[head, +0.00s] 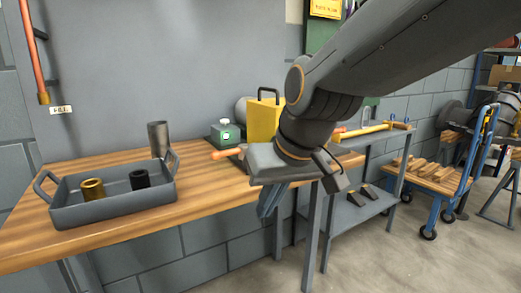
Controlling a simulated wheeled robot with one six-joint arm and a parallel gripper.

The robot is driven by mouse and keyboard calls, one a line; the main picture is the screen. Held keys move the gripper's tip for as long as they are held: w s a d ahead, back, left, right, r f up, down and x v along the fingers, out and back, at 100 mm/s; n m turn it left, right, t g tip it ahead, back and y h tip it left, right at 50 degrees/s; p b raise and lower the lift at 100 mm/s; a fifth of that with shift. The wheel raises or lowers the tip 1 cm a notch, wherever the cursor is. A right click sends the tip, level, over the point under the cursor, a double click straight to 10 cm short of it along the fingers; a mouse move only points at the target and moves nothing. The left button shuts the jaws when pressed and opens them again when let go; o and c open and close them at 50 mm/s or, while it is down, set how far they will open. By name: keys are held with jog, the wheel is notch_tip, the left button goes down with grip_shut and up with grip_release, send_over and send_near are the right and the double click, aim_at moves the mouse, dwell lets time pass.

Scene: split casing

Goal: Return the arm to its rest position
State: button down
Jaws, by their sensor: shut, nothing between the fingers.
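My arm reaches in from the upper right of the head view, with its dark wrist in front of the workbench's right end. My gripper (267,210) hangs below the wrist, its bluish fingers pointing down just in front of the bench edge. The fingers are together with nothing visible between them. The gripper is clear of the grey tray and its contents. The wrist hides part of the bench's right end and the things behind it.
A wooden-topped workbench (215,200) carries a grey tray (115,207) with a brass ring (92,190) and a black ring (139,179).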

jog(key=s+d+f+m+g+h, duration=0.15)
jog(key=s+d+f+g, duration=0.25)
jog(key=s+d+f, duration=0.55)
jog(key=s+d+r+m+h+p, duration=0.1)
jog(key=d+r+p, duration=0.7)
jog(key=p, duration=1.2)
notch_tip(320, 180, up, 4)
jog(key=shift+s+d+f+m, duration=0.1)
jog(key=shift+s+d+m, duration=0.2)
jog(key=shift+s+m, duration=0.6)
jog(key=shift+w+h, duration=0.1)
jog(key=shift+h, duration=0.15)
